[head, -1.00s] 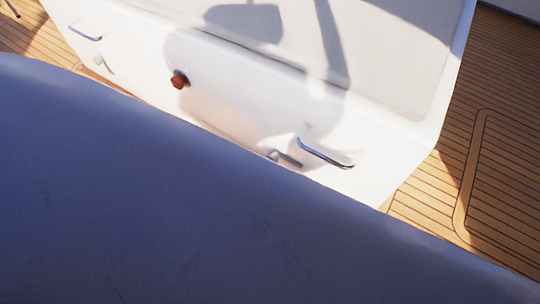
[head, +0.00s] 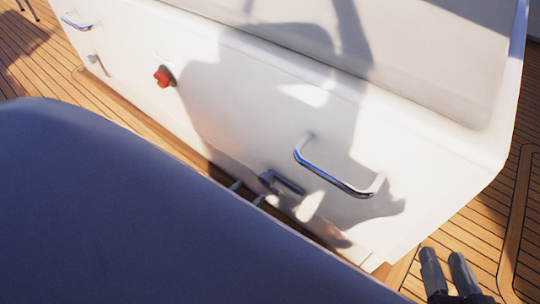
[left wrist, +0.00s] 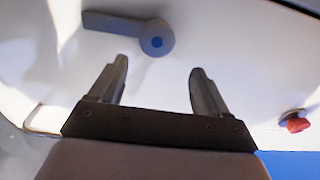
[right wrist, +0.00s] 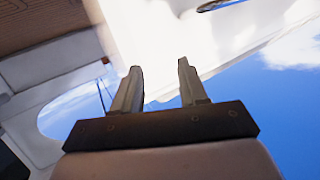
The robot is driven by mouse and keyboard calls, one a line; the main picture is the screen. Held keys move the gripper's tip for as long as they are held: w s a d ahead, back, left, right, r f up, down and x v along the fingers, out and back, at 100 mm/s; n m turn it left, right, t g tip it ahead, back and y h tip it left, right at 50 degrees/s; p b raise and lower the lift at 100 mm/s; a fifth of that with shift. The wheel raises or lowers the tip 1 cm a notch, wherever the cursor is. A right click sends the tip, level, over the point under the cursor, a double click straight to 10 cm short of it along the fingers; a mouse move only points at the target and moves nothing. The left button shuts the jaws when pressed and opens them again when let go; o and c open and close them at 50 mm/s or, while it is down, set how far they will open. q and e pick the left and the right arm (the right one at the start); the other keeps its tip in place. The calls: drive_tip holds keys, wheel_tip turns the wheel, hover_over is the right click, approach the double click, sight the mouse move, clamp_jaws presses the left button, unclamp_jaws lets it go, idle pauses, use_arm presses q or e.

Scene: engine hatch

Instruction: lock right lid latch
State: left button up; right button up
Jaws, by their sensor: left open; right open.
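The right lid latch (head: 284,183) is a grey lever with a round pivot on the white hatch front, below the right chrome handle (head: 335,175). In the left wrist view, its lever (left wrist: 112,22) points left from the pivot, which has a blue centre. My left gripper (head: 247,193) is just left of the latch in the head view, mostly hidden by the blue surface. Its fingers are open and empty, and the latch shows beyond the tips (left wrist: 158,68). My right gripper (head: 446,272) is open and empty at lower right, over the deck; it also shows in the right wrist view (right wrist: 160,68).
A large dark blue surface (head: 130,210) covers the lower left of the head view. A red knob (head: 164,76) sits left of the latch. A second latch (head: 98,65) and handle (head: 76,22) are at far left. Wooden deck (head: 500,200) lies to the right.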

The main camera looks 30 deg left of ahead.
sight(264, 182)
use_arm(q)
drive_tip(key=w, duration=0.2)
drive_tip(key=w+b, duration=0.1)
drive_tip(key=w+d+f+b, duration=0.1)
drive_tip(key=w, duration=0.1)
drive_tip(key=shift+w, duration=0.35)
drive_tip(key=shift+w+d+r, duration=0.1)
drive_tip(key=shift+w, duration=0.45)
use_arm(e)
drive_tip(key=shift+s+d+r+n+t, duration=0.1)
drive_tip(key=shift+d+r+n+t, duration=0.05)
drive_tip(key=shift+d+n+t, duration=0.35)
use_arm(q)
drive_tip(key=c, duration=1)
